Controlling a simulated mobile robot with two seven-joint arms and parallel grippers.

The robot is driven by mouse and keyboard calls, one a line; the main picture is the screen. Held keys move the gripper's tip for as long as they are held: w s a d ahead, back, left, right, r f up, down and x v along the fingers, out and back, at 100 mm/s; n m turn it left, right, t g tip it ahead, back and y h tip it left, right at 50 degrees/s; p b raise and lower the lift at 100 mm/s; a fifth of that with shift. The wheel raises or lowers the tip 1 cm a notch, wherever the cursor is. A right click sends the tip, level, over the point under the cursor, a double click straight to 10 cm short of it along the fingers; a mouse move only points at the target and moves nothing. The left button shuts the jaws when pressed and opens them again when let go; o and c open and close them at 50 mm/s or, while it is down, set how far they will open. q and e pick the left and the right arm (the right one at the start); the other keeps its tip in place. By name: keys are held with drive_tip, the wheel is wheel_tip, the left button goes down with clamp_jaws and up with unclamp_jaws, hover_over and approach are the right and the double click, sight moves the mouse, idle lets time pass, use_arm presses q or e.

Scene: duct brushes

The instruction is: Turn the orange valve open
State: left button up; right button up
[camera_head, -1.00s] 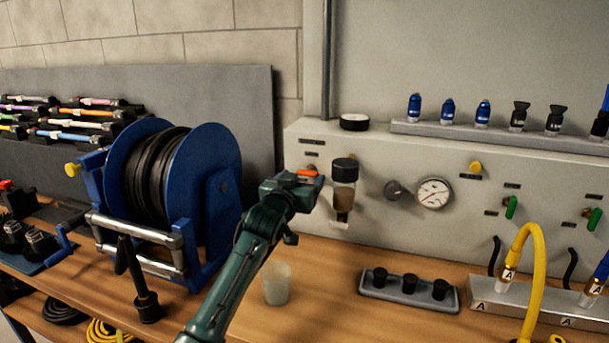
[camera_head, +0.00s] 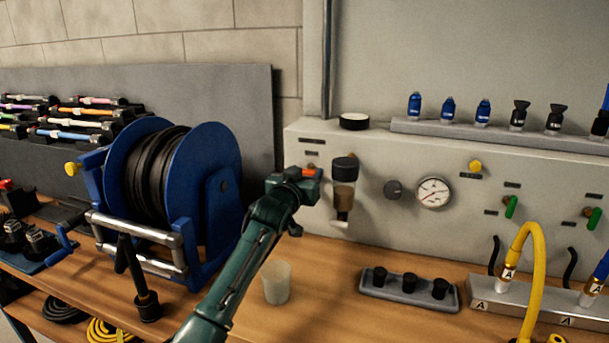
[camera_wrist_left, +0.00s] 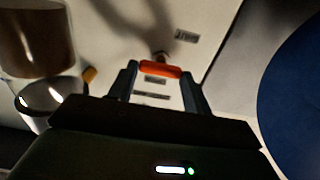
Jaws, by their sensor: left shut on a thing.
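The orange valve (camera_wrist_left: 160,69) is a short orange handle on the pale panel, on a stub that shows behind it in the left wrist view. In the head view its orange handle (camera_head: 309,172) shows at the tip of my left gripper (camera_head: 306,180). In the left wrist view the two fingers of my left gripper (camera_wrist_left: 160,78) stand at either end of the handle and are shut on it. In the head view the gripper hides the valve's stem. My right gripper is in neither view.
A filter bowl (camera_head: 345,185) hangs on the panel (camera_head: 400,155) just right of the gripper. A blue hose reel (camera_head: 215,150) stands close on the left. A clear cup (camera_head: 276,283) is on the bench below the arm. A gauge (camera_head: 433,193) and green-handled valves (camera_head: 511,207) are farther right.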

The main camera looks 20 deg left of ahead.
use_arm(q)
drive_tip(key=c, duration=0.3)
